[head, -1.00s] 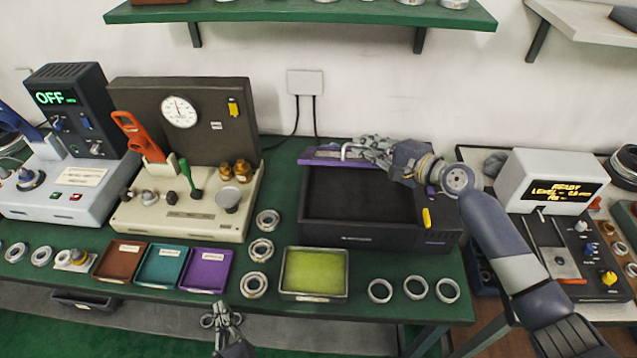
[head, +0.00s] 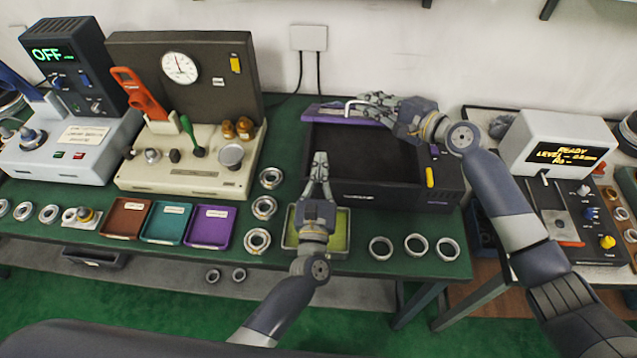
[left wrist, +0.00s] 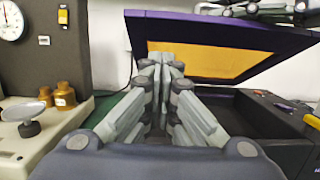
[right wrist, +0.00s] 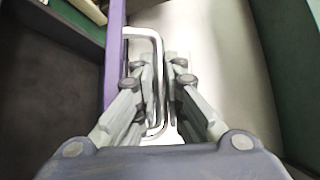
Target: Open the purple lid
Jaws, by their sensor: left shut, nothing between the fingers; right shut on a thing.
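The purple lid (head: 335,113) stands raised and tilted at the back of the dark box (head: 350,196), whose inside is exposed. In the left wrist view the lid (left wrist: 140,33) shows an orange panel on its underside. My right gripper (head: 372,104) is shut on the lid's pale bent handle (right wrist: 139,33). The lid's purple edge (right wrist: 115,55) runs beside the handle in the right wrist view. My left gripper (head: 320,158) is shut and empty at the box's front left; its closed fingers (left wrist: 165,65) point toward the lid, apart from it.
A green-lined tray (head: 342,256) lies under my left arm. Several bearing rings (head: 417,246) lie on the green bench around it. The beige gauge press (head: 185,176) stands left of the box, and a white display unit (head: 560,140) stands right.

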